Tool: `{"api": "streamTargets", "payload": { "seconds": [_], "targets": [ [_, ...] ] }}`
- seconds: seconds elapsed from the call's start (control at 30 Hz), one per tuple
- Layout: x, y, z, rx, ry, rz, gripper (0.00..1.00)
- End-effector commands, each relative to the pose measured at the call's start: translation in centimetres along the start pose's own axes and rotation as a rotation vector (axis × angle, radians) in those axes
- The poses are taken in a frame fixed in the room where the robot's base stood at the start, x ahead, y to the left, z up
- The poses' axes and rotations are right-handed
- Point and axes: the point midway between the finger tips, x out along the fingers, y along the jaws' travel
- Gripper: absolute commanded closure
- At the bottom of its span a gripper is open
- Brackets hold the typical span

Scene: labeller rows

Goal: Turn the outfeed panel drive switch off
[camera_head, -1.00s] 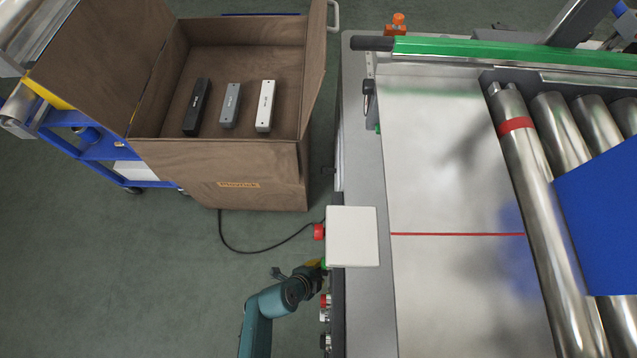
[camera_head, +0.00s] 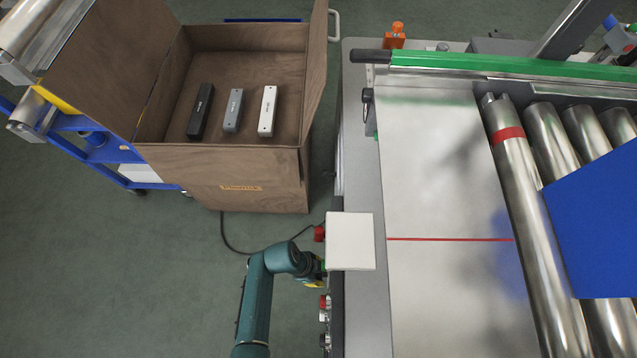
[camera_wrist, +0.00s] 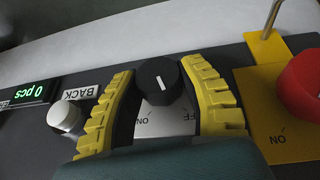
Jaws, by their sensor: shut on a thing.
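A black rotary switch (camera_wrist: 158,80) with a white pointer line sits on a plate lettered ON and OFF, which reads upside down in the wrist view. The pointer runs nearly straight up and down in the picture, between the two words. My gripper (camera_wrist: 158,70) has its yellow ribbed fingers on either side of the knob, shut on it. In the head view, my gripper (camera_head: 317,272) is at the left side of a white-topped box (camera_head: 350,241), and the switch is hidden there.
In the wrist view, a red button (camera_wrist: 303,82) on a yellow plate is close on the right; a white button (camera_wrist: 65,117) marked BACK and a green counter display (camera_wrist: 27,95) are left. A brown crate (camera_head: 250,170) stands beyond the arm; the conveyor (camera_head: 440,200) lies right.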

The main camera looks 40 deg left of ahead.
Motion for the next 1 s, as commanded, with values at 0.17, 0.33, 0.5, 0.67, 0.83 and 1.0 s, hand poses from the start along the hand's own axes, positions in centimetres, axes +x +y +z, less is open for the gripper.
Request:
{"api": "streamTargets", "payload": {
  "seconds": [0.17,0.33,0.5,0.67,0.83,1.0],
  "targets": [
    [0.47,-0.16,0.21,-0.058,-0.002,0.143,0.94],
    [0.58,-0.15,0.25,-0.106,-0.002,0.257,0.94],
    [0.55,-0.11,0.24,-0.141,-0.003,0.34,0.94],
    [0.46,0.0,0.2,-0.162,-0.003,0.388,0.94],
    [0.36,0.01,0.16,-0.171,-0.003,0.41,0.94],
    [0.31,0.06,0.14,-0.173,-0.003,0.414,0.94]
  ]
}}
